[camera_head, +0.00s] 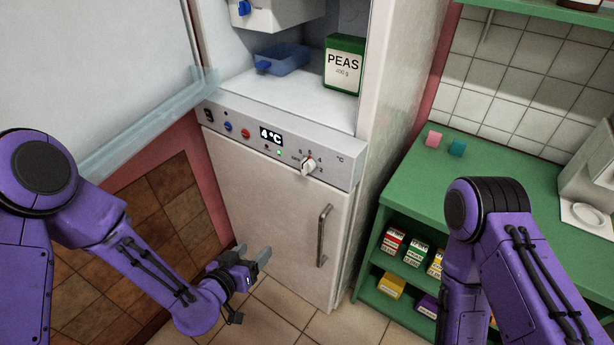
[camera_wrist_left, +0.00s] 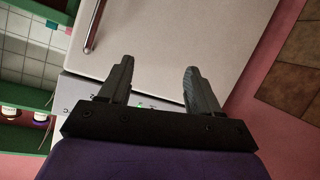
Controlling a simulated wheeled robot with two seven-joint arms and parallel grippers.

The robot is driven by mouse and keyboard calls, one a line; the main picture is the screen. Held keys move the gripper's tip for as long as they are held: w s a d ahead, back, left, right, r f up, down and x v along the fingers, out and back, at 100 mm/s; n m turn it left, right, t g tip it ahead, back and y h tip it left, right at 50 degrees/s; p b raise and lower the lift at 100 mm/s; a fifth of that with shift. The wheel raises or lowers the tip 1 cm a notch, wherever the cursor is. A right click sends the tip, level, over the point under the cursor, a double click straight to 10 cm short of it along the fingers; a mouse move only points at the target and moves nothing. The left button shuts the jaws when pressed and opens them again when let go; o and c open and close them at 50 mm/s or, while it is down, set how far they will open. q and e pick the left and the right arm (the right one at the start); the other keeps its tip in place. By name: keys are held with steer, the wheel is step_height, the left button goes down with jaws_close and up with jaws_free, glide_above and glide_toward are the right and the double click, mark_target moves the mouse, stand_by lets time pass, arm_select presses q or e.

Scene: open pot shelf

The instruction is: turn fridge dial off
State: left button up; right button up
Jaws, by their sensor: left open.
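The fridge dial (camera_head: 308,166) is a white knob on the grey control panel (camera_head: 337,168) of the fridge, with numbers around it. Its pointer looks aimed toward the lower area of the scale, but I cannot read its exact setting. The panel display (camera_head: 271,136) reads 4 °C and a small green light glows near it. My left gripper (camera_head: 254,262) is open and empty, below and left of the dial, in front of the lower fridge door (camera_head: 270,210). The left wrist view shows its two fingers (camera_wrist_left: 160,85) apart, with the panel partly hidden behind them. My right gripper is out of view.
The lower door has a vertical metal handle (camera_head: 324,236) right of my left gripper. The panel also carries a blue button (camera_head: 228,126) and a red button (camera_head: 245,134). A glass door (camera_head: 150,120) stands open at left. A green shelf unit (camera_head: 500,185) stands at right.

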arm_select(q)
steer(key=w+d+r+m+t+h, duration=0.2)
steer(key=w+d+r+m+h, duration=0.1)
steer(key=w+r, duration=0.3)
steer(key=m+h, duration=0.2)
glide_toward(303, 173)
steer(key=p+x, duration=0.3)
steer(key=x, duration=0.5)
steer(key=shift+w+d+r, duration=0.1)
steer(key=shift+w+d, duration=0.1)
steer(key=shift+w, duration=0.15)
steer(key=shift+w+d, duration=0.15)
steer(key=shift+d, duration=0.05)
steer(key=shift+w, duration=0.15)
steer(key=c, duration=1)
